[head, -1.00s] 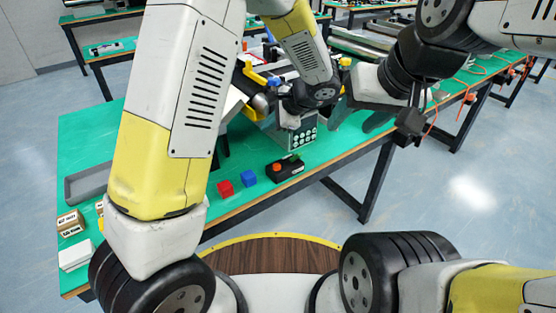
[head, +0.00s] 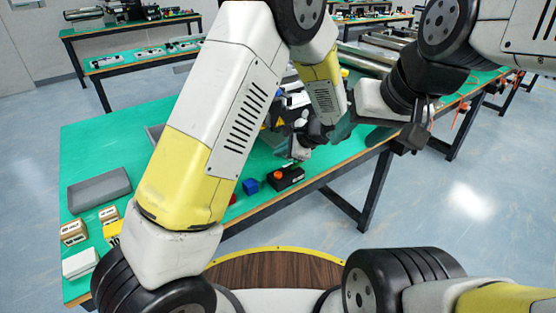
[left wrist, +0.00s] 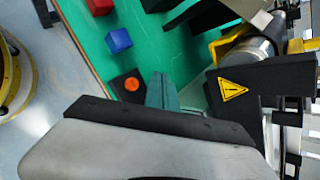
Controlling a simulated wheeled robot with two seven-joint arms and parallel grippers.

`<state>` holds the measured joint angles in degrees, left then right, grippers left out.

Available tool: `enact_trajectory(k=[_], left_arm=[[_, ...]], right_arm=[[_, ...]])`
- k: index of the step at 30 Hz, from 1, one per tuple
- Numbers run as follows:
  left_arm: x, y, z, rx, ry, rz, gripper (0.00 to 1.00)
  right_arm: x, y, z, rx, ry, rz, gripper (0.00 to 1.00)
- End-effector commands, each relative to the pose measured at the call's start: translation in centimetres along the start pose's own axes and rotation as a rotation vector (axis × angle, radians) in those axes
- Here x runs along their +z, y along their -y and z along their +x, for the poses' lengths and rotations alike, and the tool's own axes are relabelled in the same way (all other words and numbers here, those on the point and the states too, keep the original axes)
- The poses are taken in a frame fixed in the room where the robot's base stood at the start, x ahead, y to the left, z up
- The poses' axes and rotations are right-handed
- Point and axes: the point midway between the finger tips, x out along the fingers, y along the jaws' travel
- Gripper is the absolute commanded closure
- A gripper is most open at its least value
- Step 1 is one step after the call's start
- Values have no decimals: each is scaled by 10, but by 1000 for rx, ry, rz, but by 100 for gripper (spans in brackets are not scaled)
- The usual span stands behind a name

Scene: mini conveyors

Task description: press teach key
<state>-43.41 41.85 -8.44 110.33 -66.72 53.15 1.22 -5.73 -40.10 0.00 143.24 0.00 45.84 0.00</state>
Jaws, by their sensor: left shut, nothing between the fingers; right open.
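A black control box (head: 287,180) with an orange button (head: 278,175) lies near the table's front edge. It also shows in the left wrist view (left wrist: 120,92), partly hidden by my gripper's body. My left gripper (head: 297,160) is shut and empty, with its tips close above the rear of the box. In the left wrist view its fingers (left wrist: 161,92) are just right of the orange button; I cannot tell whether they touch the box. The grey panel with round white keys is hidden behind my left arm. My right gripper (head: 364,127) is open and empty, farther right.
A conveyor with a yellow-edged roller (left wrist: 248,50) stands behind. A grey tray (head: 98,189) and small cartons (head: 73,232) are at the table's left.

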Motion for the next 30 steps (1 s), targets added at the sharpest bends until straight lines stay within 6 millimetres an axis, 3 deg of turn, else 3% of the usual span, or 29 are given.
enact_trajectory(k=[12,30], left_arm=[[-25,-25,34,0,0,2,100],[-28,-28,38,1,0,0,100]], right_arm=[[0,0,0,0,0,0,46],[0,0,0,0,0,0,46]])
